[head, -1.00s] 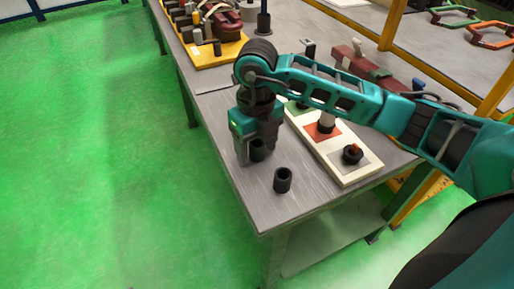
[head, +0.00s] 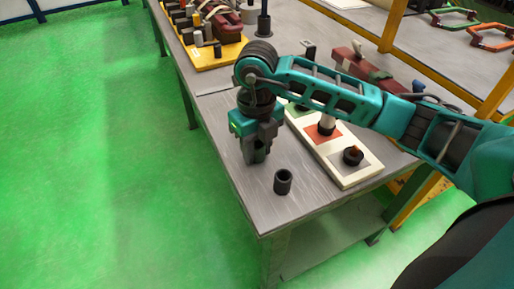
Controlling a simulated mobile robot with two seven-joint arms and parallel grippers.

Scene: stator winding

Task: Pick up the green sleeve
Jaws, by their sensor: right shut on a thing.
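My right gripper (head: 254,156) points down at the table's left edge area. Its fingers are closed on a small dark sleeve (head: 259,152), with a slightly green tint, mostly hidden between them. Whether the sleeve still touches the table cannot be told. A second dark hollow sleeve (head: 283,182) stands upright on the table, right of and nearer than the gripper, apart from it. My left gripper is not in view.
A white board (head: 352,180) with green, red and grey squares lies right of the gripper, partly under my arm; pieces stand on it. A yellow tray (head: 222,55) with several parts is at the back.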

